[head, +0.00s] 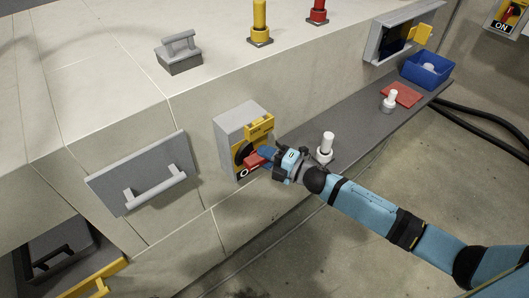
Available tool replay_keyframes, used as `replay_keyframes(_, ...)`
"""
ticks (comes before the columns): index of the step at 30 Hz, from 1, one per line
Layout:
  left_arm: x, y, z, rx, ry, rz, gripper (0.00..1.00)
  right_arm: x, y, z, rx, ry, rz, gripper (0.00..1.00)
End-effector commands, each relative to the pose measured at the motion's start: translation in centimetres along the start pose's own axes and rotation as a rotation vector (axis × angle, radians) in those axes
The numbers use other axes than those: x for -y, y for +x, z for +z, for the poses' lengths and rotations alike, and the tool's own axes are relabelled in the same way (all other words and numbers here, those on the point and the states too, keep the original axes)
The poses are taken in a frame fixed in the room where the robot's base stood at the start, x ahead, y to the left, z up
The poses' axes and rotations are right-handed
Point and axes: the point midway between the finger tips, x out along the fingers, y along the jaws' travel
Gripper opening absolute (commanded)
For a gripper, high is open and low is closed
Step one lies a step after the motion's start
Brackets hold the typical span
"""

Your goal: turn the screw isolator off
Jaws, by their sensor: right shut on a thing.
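The isolator (232,127) is a grey box with a yellow front plate, fixed to the side of the pale cabinet. A red handle (252,161) sits on a dark round knob low on its front. A dark plate with a white "O" shows below the handle. My right gripper (266,154) reaches in from the right and is shut on the red handle. Its fingers hide part of the handle and the plate. My left gripper is not in view.
A grey ledge (350,143) runs along the cabinet, with a white cylinder (325,146) close by my right wrist. A blue bin (427,70) and a red pad (402,94) are farther along. A grey panel with a handle (140,172) is left of the isolator.

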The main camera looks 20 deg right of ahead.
Motion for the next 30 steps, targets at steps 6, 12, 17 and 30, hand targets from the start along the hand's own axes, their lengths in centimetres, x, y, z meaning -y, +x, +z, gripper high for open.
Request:
replay_keyframes(6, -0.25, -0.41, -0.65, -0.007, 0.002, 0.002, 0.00, -0.20, 0.03, -0.06, -0.001, -0.056, -0.024, 0.04)
replay_keyframes(12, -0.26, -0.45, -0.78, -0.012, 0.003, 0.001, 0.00, -0.14, 0.02, -0.05, -0.001, -0.073, -0.031, 0.04)
replay_keyframes(17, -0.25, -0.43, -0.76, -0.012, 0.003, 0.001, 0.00, -0.11, 0.02, -0.06, -0.001, -0.074, -0.031, 0.04)
replay_keyframes(30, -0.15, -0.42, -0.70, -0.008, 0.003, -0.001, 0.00, -0.14, 0.02, -0.05, 0.000, -0.072, -0.030, 0.53)
